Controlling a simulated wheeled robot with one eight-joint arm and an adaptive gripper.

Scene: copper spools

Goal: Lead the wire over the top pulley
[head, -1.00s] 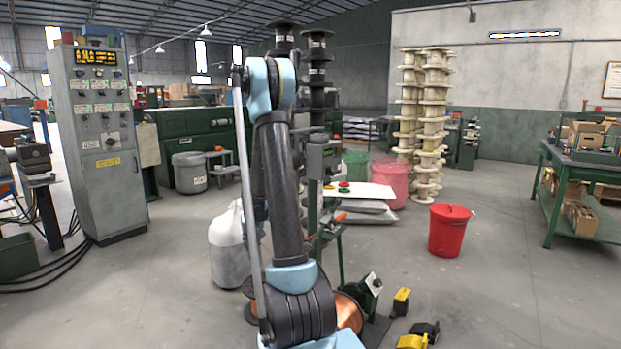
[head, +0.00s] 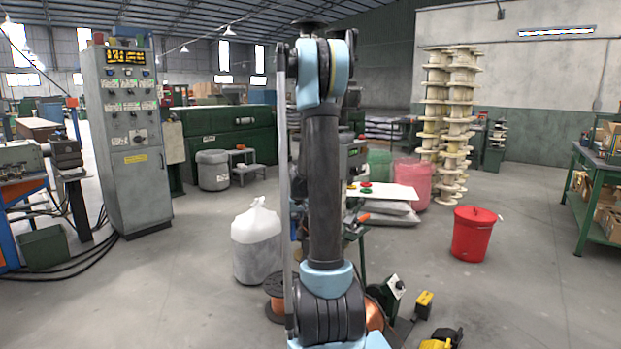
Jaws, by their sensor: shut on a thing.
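My arm stands upright in the middle of the head view, and its end is hidden, so I do not see my gripper or its jaws. Copper spools show low behind the arm: one (head: 273,308) at its left and part of another (head: 374,316) at its right. I cannot make out the wire or the top pulley. The arm covers most of the machine behind it; a grey panel with red and green buttons (head: 367,188) shows at its right.
A white sack (head: 256,243) stands on the floor to the left, near a grey control cabinet (head: 133,140). A red bin (head: 473,236) and yellow-black pedals (head: 440,341) are to the right. Pale spools (head: 448,120) are stacked behind. Open floor lies at the right.

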